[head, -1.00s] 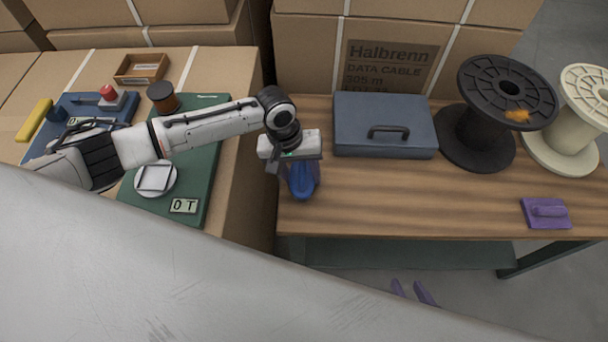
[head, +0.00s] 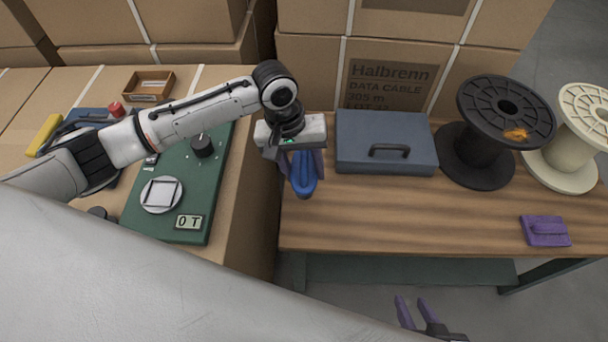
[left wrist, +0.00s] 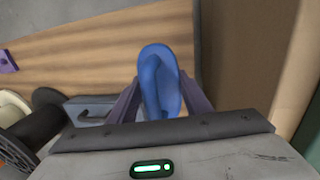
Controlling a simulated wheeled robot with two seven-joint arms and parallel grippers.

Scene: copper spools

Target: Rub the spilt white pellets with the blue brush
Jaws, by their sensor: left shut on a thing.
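My left gripper (head: 302,170) is shut on the blue brush (head: 304,184). It holds the brush by the left end of the wooden bench top (head: 400,220), and a gap to the wood is hard to judge. In the left wrist view the brush (left wrist: 158,78) sits between the two purple fingers, with the bench behind it. My right gripper (head: 416,312) shows at the bottom of the head view, in front of the bench, its purple fingers apart with nothing between them. I see no white pellets in either view.
A blue-grey case (head: 385,130) stands right of the brush. A black spool (head: 480,150), a cream spool (head: 570,150) and a purple handled block (head: 545,231) are further right. A green winder base (head: 190,220) lies left. The bench's front middle is clear.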

